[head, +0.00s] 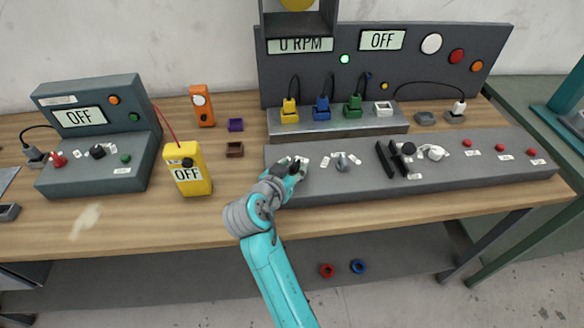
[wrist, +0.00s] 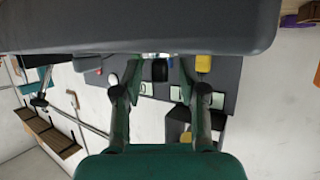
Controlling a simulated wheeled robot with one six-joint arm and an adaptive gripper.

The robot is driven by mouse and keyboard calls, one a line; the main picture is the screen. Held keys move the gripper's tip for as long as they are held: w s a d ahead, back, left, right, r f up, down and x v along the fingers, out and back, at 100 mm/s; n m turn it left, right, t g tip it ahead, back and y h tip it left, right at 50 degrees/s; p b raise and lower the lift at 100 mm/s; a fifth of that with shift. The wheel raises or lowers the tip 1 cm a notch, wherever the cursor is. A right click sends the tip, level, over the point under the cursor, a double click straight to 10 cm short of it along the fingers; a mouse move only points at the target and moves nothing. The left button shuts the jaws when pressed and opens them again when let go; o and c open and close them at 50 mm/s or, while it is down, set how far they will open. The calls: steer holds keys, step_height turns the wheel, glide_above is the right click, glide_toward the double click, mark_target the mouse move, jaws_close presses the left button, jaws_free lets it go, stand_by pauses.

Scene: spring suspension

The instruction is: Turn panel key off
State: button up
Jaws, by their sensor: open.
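The long grey control panel (head: 440,182) lies along the front of the bench. My gripper (head: 297,168) is at its left end, over or at a small control there that the fingers partly hide. I cannot tell whether they touch it. A grey key-like knob (head: 341,161) sits on the panel just right of my gripper, apart from it. I cannot tell for sure which control is the panel key. In the wrist view my gripper (wrist: 159,72) is open, its two green fingers apart, with the grey panel edge (wrist: 140,35) across the top.
Black levers, a white knob (head: 436,153) and red buttons (head: 500,148) stand farther right on the panel. A yellow meter (head: 187,168) reading OFF and a grey box (head: 90,175) stand left. Behind are coloured plugs and an upright board (head: 400,70) reading OFF. Bare bench lies left of my gripper.

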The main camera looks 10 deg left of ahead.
jaws_close()
steer(key=shift+d+n+y, duration=0.15)
steer(key=shift+n+y, duration=0.15)
steer(key=shift+d+n+t+y, duration=0.2)
steer(key=shift+n+t+y, duration=0.1)
steer(key=shift+n+y, duration=0.7)
steer(key=n+y, duration=0.1)
steer(key=y, duration=0.1)
steer(key=n+y, duration=0.1)
steer(key=n, duration=0.1)
steer(key=shift+d+y, duration=0.3)
steer(key=shift+y, duration=0.1)
steer(key=n+g+y, duration=0.2)
steer(key=n+y, duration=0.1)
steer(key=shift+w+d, duration=0.1)
steer(key=shift+d, duration=0.1)
steer(key=shift+w+d+n+g+y, duration=0.15)
steer(key=shift+n+g+y, duration=0.95)
steer(key=shift+n+y, duration=0.6)
